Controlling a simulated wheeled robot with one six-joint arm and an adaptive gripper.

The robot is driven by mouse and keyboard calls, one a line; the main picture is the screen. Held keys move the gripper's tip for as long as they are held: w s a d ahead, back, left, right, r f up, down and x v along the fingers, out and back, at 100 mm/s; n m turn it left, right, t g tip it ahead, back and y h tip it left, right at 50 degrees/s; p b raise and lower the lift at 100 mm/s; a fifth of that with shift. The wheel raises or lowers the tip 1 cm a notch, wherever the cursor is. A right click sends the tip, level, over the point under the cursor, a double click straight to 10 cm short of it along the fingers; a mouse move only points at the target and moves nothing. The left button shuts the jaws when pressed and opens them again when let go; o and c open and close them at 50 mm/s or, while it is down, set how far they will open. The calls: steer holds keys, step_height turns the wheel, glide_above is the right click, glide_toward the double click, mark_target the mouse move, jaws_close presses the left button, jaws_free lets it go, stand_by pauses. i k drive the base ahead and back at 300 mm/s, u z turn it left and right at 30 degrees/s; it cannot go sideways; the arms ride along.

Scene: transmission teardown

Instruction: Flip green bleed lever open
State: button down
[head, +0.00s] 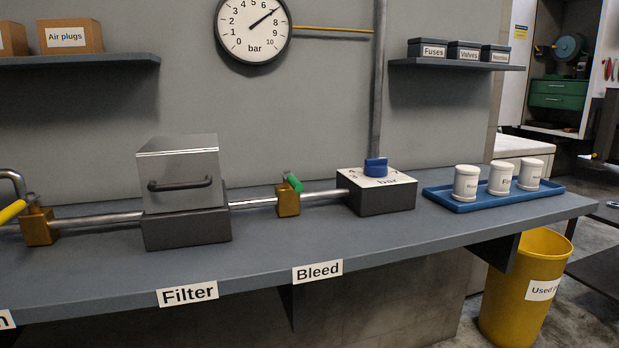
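The green bleed lever (293,182) sits on top of a small brass valve block (288,201), behind the "Bleed" label (318,271) on the bench edge. The valve block is on the metal pipe between the filter housing and the regulator box. My gripper is not in view.
The filter housing (182,185) with a dark handle stands left of the valve. The regulator box (378,196) with a blue knob (376,167) stands right. A blue tray (490,196) holds white canisters. The front strip of the bench (260,257) is clear.

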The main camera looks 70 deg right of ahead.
mark_target(288, 175)
steer(key=z, duration=1.1)
steer(key=k, duration=0.9)
steer(key=z, duration=1.25)
